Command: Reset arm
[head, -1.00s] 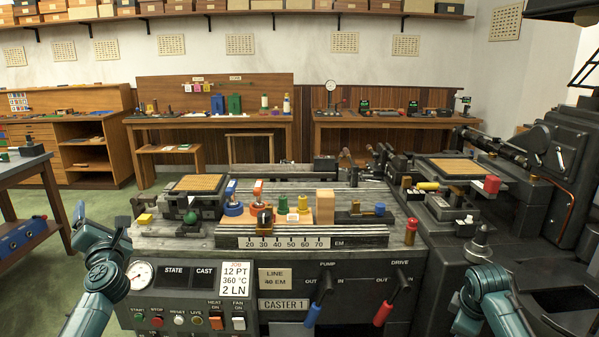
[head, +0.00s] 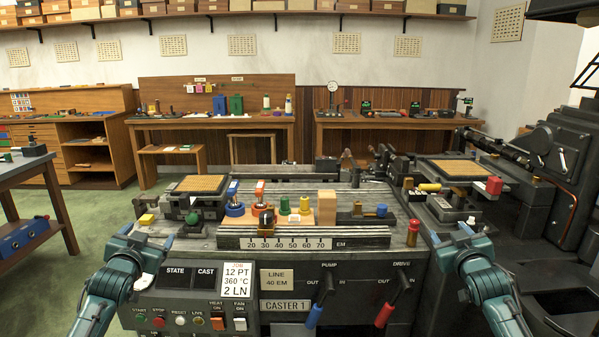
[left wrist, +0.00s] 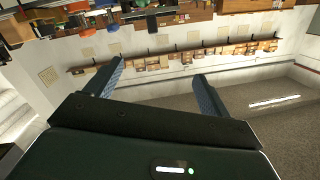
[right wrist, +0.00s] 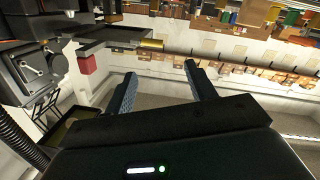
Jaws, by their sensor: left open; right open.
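My left arm (head: 122,268) comes up from the lower left in the head view and covers the left end of the caster's front panel. My left gripper (left wrist: 158,70) is open in the left wrist view, with nothing between its two fingers. My right arm (head: 470,262) comes up at the lower right in the head view, beside the right end of the panel. My right gripper (right wrist: 159,69) is open and empty in the right wrist view. The head view does not show the fingers of either gripper clearly.
The caster's front panel (head: 285,275) has a blue-handled lever (head: 315,312), a red-handled lever (head: 386,312) and several buttons. Its top carries a wooden block (head: 326,207) and coloured knobs. A side table (head: 22,170) stands at the left, with green floor between.

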